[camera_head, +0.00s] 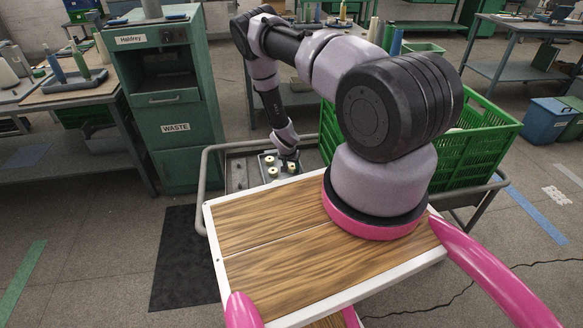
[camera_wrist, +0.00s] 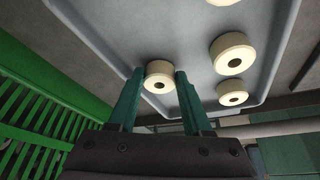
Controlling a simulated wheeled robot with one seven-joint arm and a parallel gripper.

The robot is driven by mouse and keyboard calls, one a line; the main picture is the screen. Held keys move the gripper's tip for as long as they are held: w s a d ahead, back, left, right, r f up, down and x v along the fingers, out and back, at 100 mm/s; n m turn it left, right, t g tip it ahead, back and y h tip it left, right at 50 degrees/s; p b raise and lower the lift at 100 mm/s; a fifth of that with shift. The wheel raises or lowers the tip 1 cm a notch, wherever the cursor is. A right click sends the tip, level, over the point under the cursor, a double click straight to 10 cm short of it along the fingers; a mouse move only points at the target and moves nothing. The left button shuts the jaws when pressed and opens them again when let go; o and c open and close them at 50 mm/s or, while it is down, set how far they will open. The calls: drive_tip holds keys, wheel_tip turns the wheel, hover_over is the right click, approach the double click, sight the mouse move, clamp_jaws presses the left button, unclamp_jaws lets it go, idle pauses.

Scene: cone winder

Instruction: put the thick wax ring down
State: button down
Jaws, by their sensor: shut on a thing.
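My gripper (camera_wrist: 159,76) is shut on a cream wax ring (camera_wrist: 159,82) with a dark centre hole, which sits between the two green fingertips. I take it as the thick wax ring. The held ring cannot be made out clearly there.
Other cream rings lie in the tray, a larger one (camera_wrist: 232,53) and a smaller one (camera_wrist: 232,93) to the right of the held ring. A green crate (camera_head: 470,140) stands right of the tray on the cart. A green WASTE cabinet (camera_head: 185,135) stands at left.

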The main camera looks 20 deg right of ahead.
drive_tip(key=c, duration=0.6)
unclamp_jaws()
drive_tip(key=shift+f, duration=0.1)
drive_tip(key=s+a+r+y, duration=0.1)
drive_tip(key=a+r, duration=0.2)
drive_tip(key=r, duration=1.4)
drive_tip(key=s+a+r+t+y, duration=0.1)
drive_tip(key=s+a+r, duration=0.15)
drive_tip(key=r, duration=1.45)
drive_tip(key=s+a+r+y, duration=0.1)
drive_tip(key=a+r, duration=0.2)
drive_tip(key=r, duration=1.4)
drive_tip(key=s+a+r+n+t+y, duration=0.1)
drive_tip(key=s+r+n, duration=0.1)
drive_tip(key=s+r, duration=1.05)
drive_tip(key=s+a+r+n+t, duration=0.1)
drive_tip(key=s+r, duration=0.7)
drive_tip(key=s, duration=0.5)
drive_tip(key=shift+s+a+r+n+t+y, duration=0.25)
drive_tip(key=shift+s+r+n+t+y, duration=0.05)
drive_tip(key=shift+r+y, duration=0.1)
